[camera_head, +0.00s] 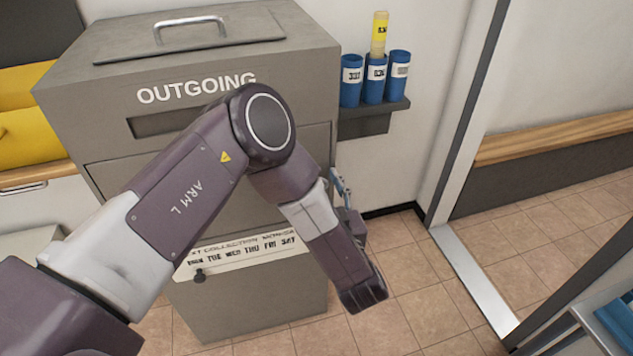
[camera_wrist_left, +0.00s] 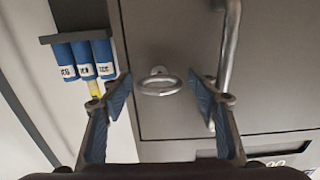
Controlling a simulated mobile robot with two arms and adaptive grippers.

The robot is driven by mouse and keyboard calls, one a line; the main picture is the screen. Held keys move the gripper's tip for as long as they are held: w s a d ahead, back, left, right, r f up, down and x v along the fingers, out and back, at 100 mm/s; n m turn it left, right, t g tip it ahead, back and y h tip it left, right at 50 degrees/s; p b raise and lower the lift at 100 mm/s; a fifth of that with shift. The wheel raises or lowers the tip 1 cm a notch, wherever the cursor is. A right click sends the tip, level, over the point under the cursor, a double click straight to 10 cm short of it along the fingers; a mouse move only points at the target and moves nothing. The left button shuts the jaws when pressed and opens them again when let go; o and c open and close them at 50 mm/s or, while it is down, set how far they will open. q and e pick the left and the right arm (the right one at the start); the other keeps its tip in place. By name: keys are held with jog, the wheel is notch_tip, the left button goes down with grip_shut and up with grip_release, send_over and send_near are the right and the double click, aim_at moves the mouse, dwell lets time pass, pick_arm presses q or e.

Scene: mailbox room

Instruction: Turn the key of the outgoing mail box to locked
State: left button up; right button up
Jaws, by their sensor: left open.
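The grey outgoing mail box (camera_head: 235,60) stands in front of me, with "OUTGOING" above a dark slot. My left arm crosses in front of it in the head view and hides part of its front. The key (camera_wrist_left: 160,84), with a ring-shaped metal bow, shows upright to the door face in the left wrist view; in the head view it is hidden. My left gripper (camera_wrist_left: 163,98) is open, with one blue-padded finger on each side of the key and gaps to both. In the head view only a bit of the gripper (camera_head: 341,184) shows. My right gripper is not in view.
A metal bar handle (camera_wrist_left: 229,50) is close beside one finger. A small wall shelf (camera_head: 375,112) holds blue tubes (camera_head: 374,82), one with a yellow-labelled roll. A collection strip (camera_head: 250,252) with a black knob is lower on the box.

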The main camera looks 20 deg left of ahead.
pick_arm(q)
jog(key=shift+c, duration=0.6)
jog(key=c, duration=1)
jog(key=shift+c, duration=0.2)
